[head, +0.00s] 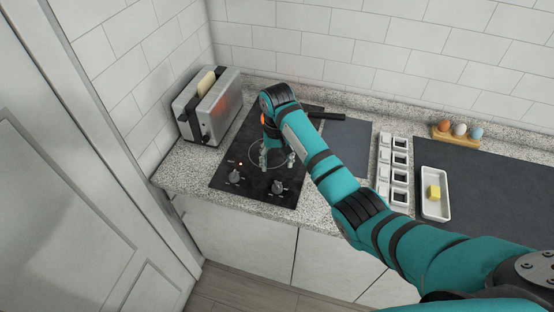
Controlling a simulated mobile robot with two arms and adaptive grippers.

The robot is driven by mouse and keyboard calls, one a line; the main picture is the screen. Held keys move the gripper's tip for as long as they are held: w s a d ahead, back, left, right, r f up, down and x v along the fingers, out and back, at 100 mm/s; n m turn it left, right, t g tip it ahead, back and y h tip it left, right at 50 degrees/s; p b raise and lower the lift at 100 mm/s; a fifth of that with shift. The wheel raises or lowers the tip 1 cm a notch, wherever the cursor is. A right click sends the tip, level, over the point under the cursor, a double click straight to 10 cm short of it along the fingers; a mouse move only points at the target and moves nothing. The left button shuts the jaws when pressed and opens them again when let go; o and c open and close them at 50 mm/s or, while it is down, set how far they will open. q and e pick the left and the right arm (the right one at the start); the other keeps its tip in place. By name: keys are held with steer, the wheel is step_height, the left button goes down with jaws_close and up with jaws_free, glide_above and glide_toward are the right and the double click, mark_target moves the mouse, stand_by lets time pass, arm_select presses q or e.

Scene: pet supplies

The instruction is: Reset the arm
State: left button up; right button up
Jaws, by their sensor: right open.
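My right arm, teal with black bands, comes in from the lower right and reaches over the counter. Its right gripper (277,159) points down over the black cooktop (233,187), near a pale burner ring. Its fingers are apart, and I see nothing between them. I cannot tell how high above the glass they are. My left gripper is not in view.
A toaster (207,108) with bread stands left of the cooktop. A black handle (328,115) shows behind my arm. To the right are small white dishes (399,160), a white tray (434,207) with a yellow block (433,192), and an egg holder (441,134).

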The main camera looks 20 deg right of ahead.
stand_by(0.4)
steer(key=shift+n+t, duration=0.4)
steer(key=shift+n, duration=0.4)
steer(key=s+f, duration=0.4)
steer(key=s, duration=0.1)
steer(key=s+f, duration=0.2)
steer(key=shift+s+a, duration=0.15)
steer(key=shift+a, duration=0.05)
steer(key=s+d+r+n+t, duration=0.1)
steer(key=s+d+r+n, duration=0.1)
steer(key=s, duration=1.1)
steer(key=s+d+r+n+t, duration=0.1)
steer(key=s+d+n+t, duration=0.1)
steer(key=s, duration=1.1)
step_height(320, 180, down, 35)
steer(key=s+g+b, duration=0.2)
steer(key=b, duration=0.7)
steer(key=s+d+f+b, duration=0.1)
steer(key=s+f+b, duration=0.1)
steer(key=s+f, duration=0.6)
steer(key=s+d+f+b, duration=0.2)
steer(key=s+f, duration=0.5)
steer(key=f, duration=0.5)
steer(key=shift+s+f+g+b, duration=0.35)
steer(key=shift+f+g+b, duration=0.05)
steer(key=shift+b, duration=0.35)
